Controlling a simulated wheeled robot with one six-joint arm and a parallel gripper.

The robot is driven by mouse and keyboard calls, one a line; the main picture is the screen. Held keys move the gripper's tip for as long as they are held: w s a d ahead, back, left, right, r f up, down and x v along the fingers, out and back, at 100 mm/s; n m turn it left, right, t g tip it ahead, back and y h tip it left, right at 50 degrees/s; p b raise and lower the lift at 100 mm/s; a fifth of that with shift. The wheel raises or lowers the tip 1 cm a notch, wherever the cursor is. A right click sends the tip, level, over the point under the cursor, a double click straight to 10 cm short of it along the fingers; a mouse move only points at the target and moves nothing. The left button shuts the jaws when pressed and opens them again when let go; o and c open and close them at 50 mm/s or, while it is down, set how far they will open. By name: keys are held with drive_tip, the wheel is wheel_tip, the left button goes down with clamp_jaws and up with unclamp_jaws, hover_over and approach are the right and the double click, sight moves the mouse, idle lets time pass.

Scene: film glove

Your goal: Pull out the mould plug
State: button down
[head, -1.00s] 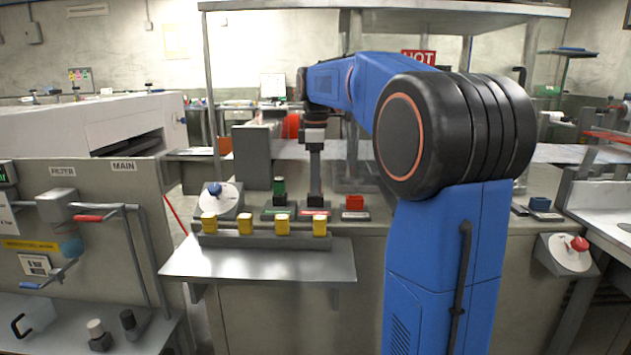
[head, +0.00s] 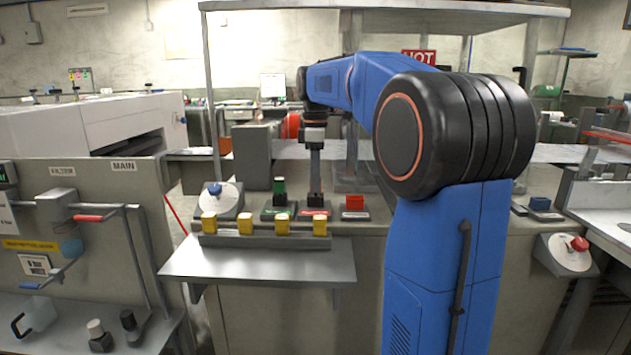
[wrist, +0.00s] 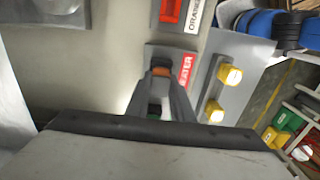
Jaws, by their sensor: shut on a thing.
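My gripper (head: 316,199) points straight down at a socket base with a red label (head: 313,213), between a green plug (head: 279,190) on the left and a red plug (head: 354,202) on the right. In the wrist view my gripper (wrist: 161,72) is shut on a small orange-brown plug (wrist: 160,71) at its fingertips. The label beside it is partly cut off and ends in "ATER". The held plug is mostly hidden by the fingers and I cannot tell whether it is seated in its base. I cannot read which plug is named mould.
Several yellow blocks (head: 246,224) stand in a row on the ledge in front. A dial with a blue knob (head: 215,190) is to the left, and a grey box (head: 252,151) stands behind. A frame post (head: 212,110) rises at the left.

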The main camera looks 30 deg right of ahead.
drive_tip(key=shift+r, duration=0.4)
drive_tip(key=shift+r, duration=2.05)
drive_tip(key=shift+r, duration=0.1)
drive_tip(key=shift+r, duration=1.45)
